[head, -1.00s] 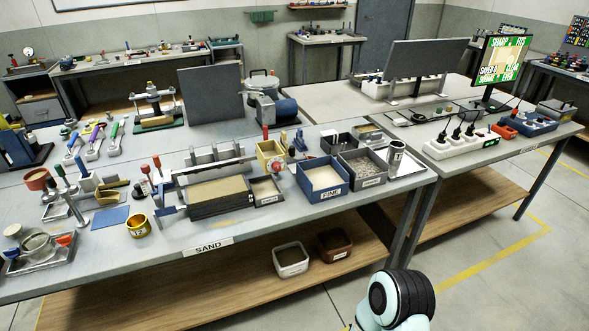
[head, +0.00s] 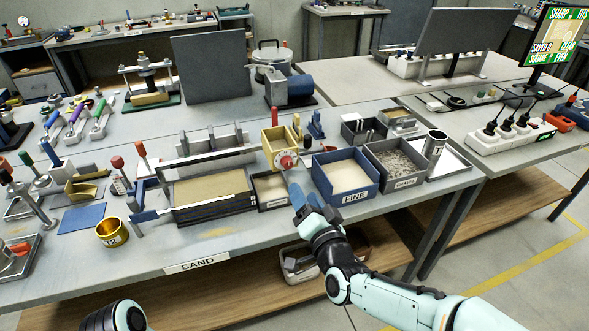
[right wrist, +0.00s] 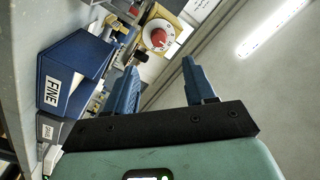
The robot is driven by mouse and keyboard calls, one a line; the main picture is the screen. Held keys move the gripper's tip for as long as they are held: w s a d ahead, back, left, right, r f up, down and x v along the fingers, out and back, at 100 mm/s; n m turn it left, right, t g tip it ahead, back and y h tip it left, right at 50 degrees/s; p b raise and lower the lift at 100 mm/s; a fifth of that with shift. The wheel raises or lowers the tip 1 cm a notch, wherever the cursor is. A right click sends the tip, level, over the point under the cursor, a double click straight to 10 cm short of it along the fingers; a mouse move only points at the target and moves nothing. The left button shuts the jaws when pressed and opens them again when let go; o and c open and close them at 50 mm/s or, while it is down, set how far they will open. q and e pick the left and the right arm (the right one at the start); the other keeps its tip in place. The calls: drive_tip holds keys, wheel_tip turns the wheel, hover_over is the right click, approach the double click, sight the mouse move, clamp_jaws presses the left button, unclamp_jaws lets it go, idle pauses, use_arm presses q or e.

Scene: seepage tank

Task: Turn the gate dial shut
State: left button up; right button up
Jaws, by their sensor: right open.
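In the right wrist view the dial (right wrist: 158,36) shows beyond the fingers, near the top. My right gripper (head: 303,197) is open and empty, just in front of and below the dial, apart from it. Its two blue fingers (right wrist: 160,78) stand wide apart in the right wrist view. My left gripper is out of view; only a part of my left arm shows at the bottom left.
The blue FINE bin (head: 345,175) and a grey gravel bin (head: 395,162) stand right of the dial. A sand-filled tank (head: 212,190) and a small sand box (head: 270,188) stand left and below. A red-handled tool (head: 140,150) stands further left.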

sight(289, 166)
drive_tip(key=x, duration=1)
drive_tip(key=shift+w+f+p, duration=0.15)
drive_tip(key=shift+p, duration=0.2)
clamp_jaws()
